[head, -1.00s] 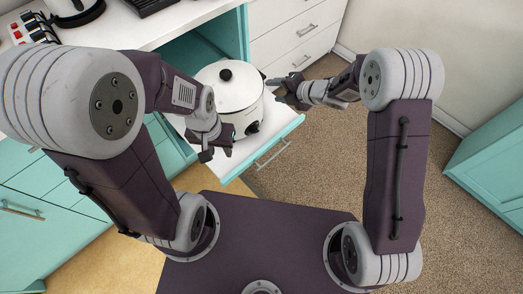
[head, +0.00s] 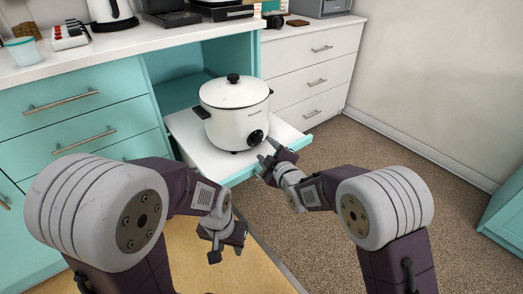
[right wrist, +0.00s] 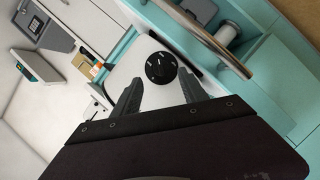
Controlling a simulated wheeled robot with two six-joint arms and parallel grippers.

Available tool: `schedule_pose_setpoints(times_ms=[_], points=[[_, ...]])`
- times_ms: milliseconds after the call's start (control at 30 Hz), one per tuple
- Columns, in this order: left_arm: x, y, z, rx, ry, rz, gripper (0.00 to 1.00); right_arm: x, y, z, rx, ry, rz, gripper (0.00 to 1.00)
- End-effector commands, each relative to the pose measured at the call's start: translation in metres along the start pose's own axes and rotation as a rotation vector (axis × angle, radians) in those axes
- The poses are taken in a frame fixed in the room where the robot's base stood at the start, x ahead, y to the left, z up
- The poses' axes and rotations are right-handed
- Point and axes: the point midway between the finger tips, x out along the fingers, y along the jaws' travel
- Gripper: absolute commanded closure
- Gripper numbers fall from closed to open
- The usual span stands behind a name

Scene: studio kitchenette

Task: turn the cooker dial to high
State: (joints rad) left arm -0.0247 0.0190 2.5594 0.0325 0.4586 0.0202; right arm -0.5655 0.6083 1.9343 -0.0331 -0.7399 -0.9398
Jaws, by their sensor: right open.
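The white cooker (head: 232,112) with a black-knobbed lid stands upright on a pull-out shelf. Its black dial (head: 256,137) is low on the front, facing my right arm. My right gripper (head: 268,157) is open, just in front and to the right of the dial, apparently not touching it. In the right wrist view the dial (right wrist: 161,67) shows just beyond and between the two spread fingers (right wrist: 160,86), with pale marks on its face. I cannot read its setting. My left gripper (head: 227,250) is open and empty, lower and nearer me, clear of the cooker.
The white pull-out shelf (head: 187,133) has a teal front edge close under my right gripper. Teal drawers (head: 70,108) with bar handles are at left, white drawers (head: 312,62) at right. The counter (head: 130,46) above holds a kettle (head: 110,12). The floor at right is free.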

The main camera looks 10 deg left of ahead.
Motion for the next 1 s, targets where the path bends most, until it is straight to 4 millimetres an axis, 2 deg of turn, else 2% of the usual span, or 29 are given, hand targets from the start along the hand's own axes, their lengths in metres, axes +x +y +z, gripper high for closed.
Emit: schedule_pose_setpoints(times_ms=[33, 100, 300, 433, 667, 767, 800, 867, 1000], points=[[0.011, 0.0, 0.001, 0.0, -0.001, 0.0, 0.64, 0.013, -0.005, 0.003, 0.0, 0.002, 0.001, 0.5], [0.017, 0.0, 0.002, 0.0, -0.001, 0.0, 0.64, 0.028, -0.005, 0.003, -0.001, 0.002, 0.002, 0.5], [0.028, -0.001, 0.003, 0.0, -0.001, 0.0, 0.64, 0.056, -0.003, 0.002, -0.001, 0.001, 0.0, 0.5], [0.029, -0.001, 0.003, 0.0, -0.001, 0.0, 0.64, 0.063, -0.002, 0.001, -0.001, 0.001, 0.0, 0.5], [0.028, -0.001, 0.003, 0.0, -0.001, 0.0, 0.64, 0.063, -0.001, 0.001, -0.002, 0.0, -0.001, 0.5], [0.028, -0.001, 0.003, 0.0, -0.001, 0.0, 0.64, 0.063, -0.001, 0.001, -0.002, 0.0, -0.001, 0.75], [0.028, -0.001, 0.003, 0.0, -0.001, 0.0, 0.64, 0.063, -0.001, 0.001, -0.002, 0.0, -0.001, 0.86], [0.029, -0.001, 0.003, 0.0, -0.001, 0.0, 0.64, 0.063, -0.001, 0.001, -0.002, 0.0, -0.001, 1.0], [0.028, -0.001, 0.003, 0.0, -0.001, 0.0, 0.64, 0.063, -0.001, 0.0, 0.0, 0.0, -0.002, 1.0]])
